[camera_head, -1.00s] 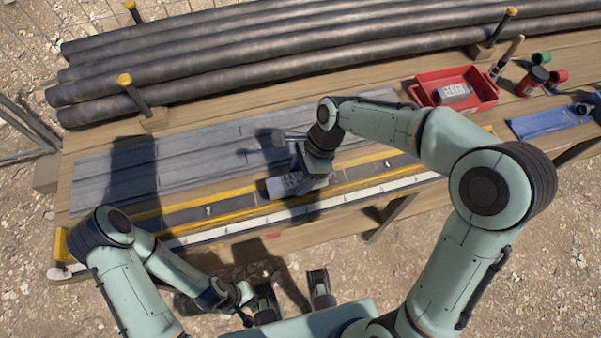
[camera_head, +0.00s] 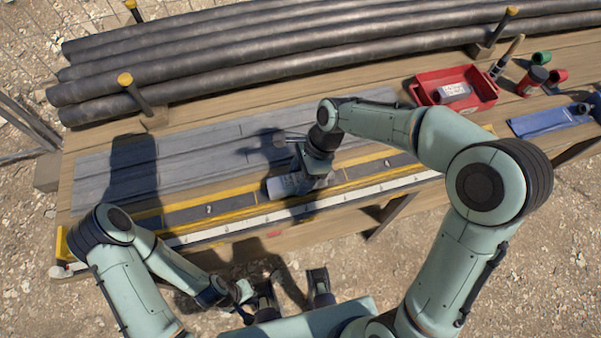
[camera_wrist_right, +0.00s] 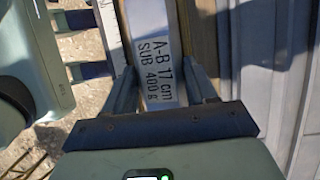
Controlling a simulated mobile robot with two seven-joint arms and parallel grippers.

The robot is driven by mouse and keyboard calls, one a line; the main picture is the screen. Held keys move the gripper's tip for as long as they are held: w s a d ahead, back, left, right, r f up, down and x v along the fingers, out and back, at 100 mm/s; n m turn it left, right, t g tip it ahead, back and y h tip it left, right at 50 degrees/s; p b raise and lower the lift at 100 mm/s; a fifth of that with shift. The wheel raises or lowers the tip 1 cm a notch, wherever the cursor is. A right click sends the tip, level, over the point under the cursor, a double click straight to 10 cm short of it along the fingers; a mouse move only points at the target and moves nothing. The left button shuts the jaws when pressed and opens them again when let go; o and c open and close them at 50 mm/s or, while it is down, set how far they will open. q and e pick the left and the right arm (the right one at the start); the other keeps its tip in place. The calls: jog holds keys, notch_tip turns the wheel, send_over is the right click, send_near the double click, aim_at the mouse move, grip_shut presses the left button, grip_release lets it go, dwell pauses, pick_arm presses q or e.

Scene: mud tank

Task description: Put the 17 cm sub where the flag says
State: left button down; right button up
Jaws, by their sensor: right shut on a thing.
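The 17 cm sub (camera_head: 284,187) is a grey piece with a white label. In the right wrist view the label (camera_wrist_right: 160,70) reads "A-B 17 cm SUB 400 g". My right gripper (camera_head: 312,181) is shut on it, with one finger on each side in the right wrist view (camera_wrist_right: 165,90). My left gripper (camera_head: 291,290) is open and empty off the table's front edge. I cannot make out a flag.
Grey boards (camera_head: 200,155) lie behind the strip, and a white ruler (camera_head: 230,227) runs along the front. A red tray (camera_head: 485,92) holding a labelled cylinder and a blue cloth (camera_head: 540,121) are at right.

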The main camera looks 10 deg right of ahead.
jog(key=shift+f, duration=0.2)
jog(key=o, duration=1.8)
jog(key=shift+o, duration=0.2)
notch_tip(320, 180, up, 5)
jog(key=p, duration=0.4)
jog(key=shift+r+p, duration=1)
jog(key=shift+r, duration=0.05)
pick_arm(q)
notch_tip(320, 180, up, 6)
jog(key=w, duration=0.2)
jog(key=shift+w+r, duration=0.15)
jog(key=shift+w, duration=0.2)
pick_arm(e)
jog(key=shift+f, duration=0.1)
pick_arm(q)
jog(key=shift+s, duration=0.1)
